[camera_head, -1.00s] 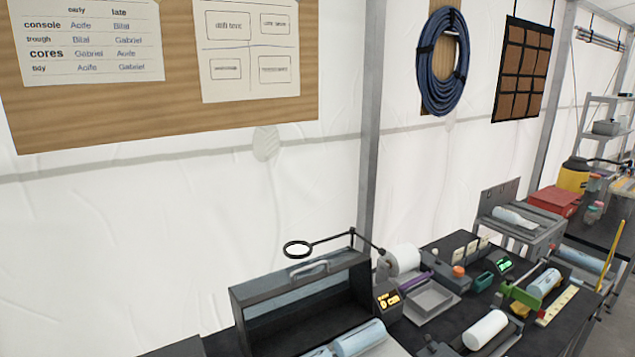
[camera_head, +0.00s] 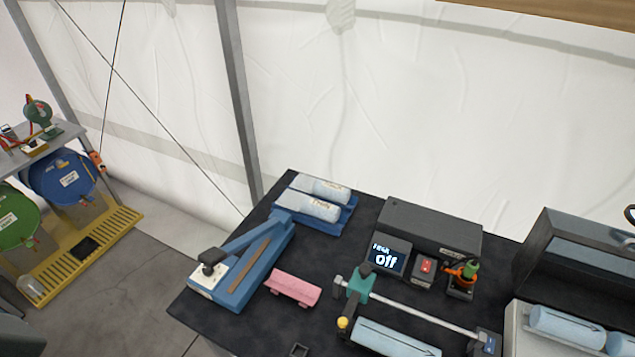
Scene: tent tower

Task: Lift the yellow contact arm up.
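I cannot make out a clear yellow contact arm in the head view. The nearest yellow part on the table is a small round yellow knob (camera_head: 343,323) below a teal clamp block (camera_head: 359,283). The block sits at the left end of a metal rail (camera_head: 425,316), and a pale blue cylinder (camera_head: 395,338) lies in front of the rail. Neither of my grippers shows.
A yellow grated pallet (camera_head: 85,250) with drums stands left.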

